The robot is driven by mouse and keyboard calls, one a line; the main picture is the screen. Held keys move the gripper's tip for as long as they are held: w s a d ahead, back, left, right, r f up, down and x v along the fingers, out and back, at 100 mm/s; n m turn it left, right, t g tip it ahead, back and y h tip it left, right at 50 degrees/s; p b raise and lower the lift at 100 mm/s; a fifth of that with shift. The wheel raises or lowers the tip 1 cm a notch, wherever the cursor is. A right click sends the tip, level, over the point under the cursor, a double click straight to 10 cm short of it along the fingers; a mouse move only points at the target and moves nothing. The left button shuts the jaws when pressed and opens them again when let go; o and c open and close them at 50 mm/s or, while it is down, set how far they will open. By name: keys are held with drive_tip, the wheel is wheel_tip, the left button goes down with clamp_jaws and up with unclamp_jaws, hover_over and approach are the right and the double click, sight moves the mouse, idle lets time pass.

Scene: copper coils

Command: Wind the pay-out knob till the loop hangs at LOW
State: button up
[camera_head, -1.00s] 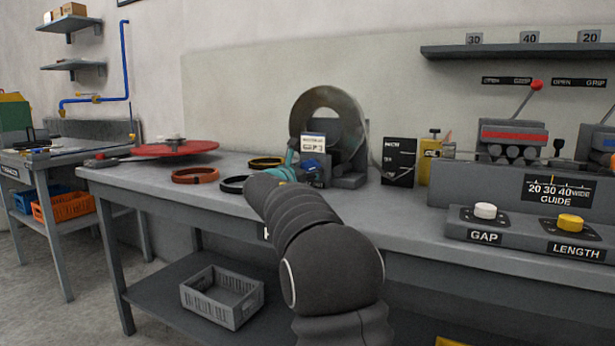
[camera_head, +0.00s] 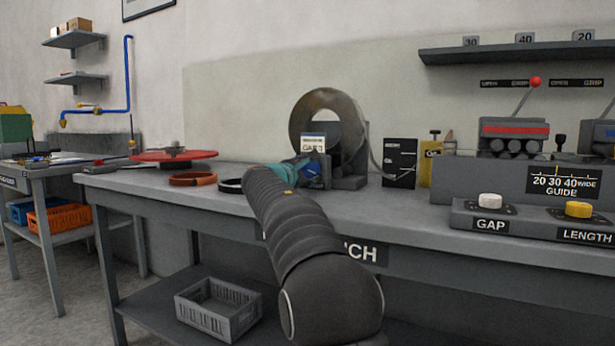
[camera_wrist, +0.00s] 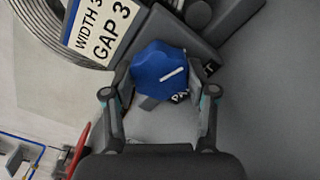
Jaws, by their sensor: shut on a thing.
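The blue pay-out knob (camera_wrist: 160,66) has a white pointer line and sits on the front of the coil stand. In the head view the knob (camera_head: 313,175) is partly covered by my gripper (camera_head: 304,172). In the wrist view my gripper (camera_wrist: 164,88) has one finger on each side of the knob and is shut on it. The coil of strip (camera_head: 299,118) stands upright behind. A thin strand (camera_head: 375,160) sags from the coil toward a black box (camera_head: 400,160). I cannot read a LOW mark.
A label (camera_wrist: 103,28) reading WIDTH 3, GAP 3 is beside the knob. An orange ring (camera_head: 190,180) and a dark ring (camera_head: 230,185) lie left of my arm, near a red disc (camera_head: 172,157). GAP and LENGTH knobs are at the right. A crate (camera_head: 240,326) is below.

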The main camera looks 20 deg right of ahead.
idle(0.4)
drive_tip(key=o, duration=1.2)
drive_tip(key=shift+c, duration=0.2)
drive_tip(key=v, duration=1.2)
drive_tip(key=shift+d, duration=0.1)
